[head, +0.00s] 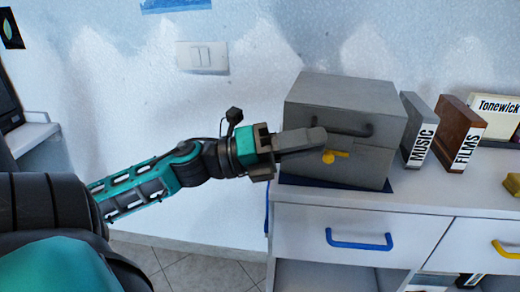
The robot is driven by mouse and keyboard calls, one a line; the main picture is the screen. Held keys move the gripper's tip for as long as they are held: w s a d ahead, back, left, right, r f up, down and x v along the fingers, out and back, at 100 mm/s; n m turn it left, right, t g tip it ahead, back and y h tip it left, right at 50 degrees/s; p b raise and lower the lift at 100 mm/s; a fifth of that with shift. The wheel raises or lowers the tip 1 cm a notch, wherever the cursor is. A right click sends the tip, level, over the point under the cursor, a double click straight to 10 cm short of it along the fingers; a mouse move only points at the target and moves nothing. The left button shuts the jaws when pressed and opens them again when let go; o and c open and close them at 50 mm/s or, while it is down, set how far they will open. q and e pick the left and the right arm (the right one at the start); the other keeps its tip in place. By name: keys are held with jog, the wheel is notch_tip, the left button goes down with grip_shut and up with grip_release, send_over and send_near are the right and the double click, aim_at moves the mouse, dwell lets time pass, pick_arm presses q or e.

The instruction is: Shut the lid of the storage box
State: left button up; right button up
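The storage box (340,95) is a grey box standing on a dark blue mat on the white cabinet. Its front has a dark handle near the top and a yellow latch (334,157) lower down. The lid looks down on the box, but I cannot tell whether it is fully shut. My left gripper (318,138) reaches in from the left, with its grey fingertip in front of the box's front, just left of the handle and above the latch. It hides part of the front and the seam. I cannot tell whether it touches the box. My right gripper is out of view.
The white cabinet (300,226) has drawers with a blue handle (361,240) and a yellow handle. Right of the box stand a grey MUSIC case (420,105), a brown FILMS case (461,110) and a Tonewick box (495,128).

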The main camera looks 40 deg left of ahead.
pick_arm(q)
jog(key=v, duration=0.8)
jog(key=shift+p, duration=0.3)
jog(key=shift+s+a, duration=0.1)
jog(key=shift+s, duration=0.05)
dwell(0.8)
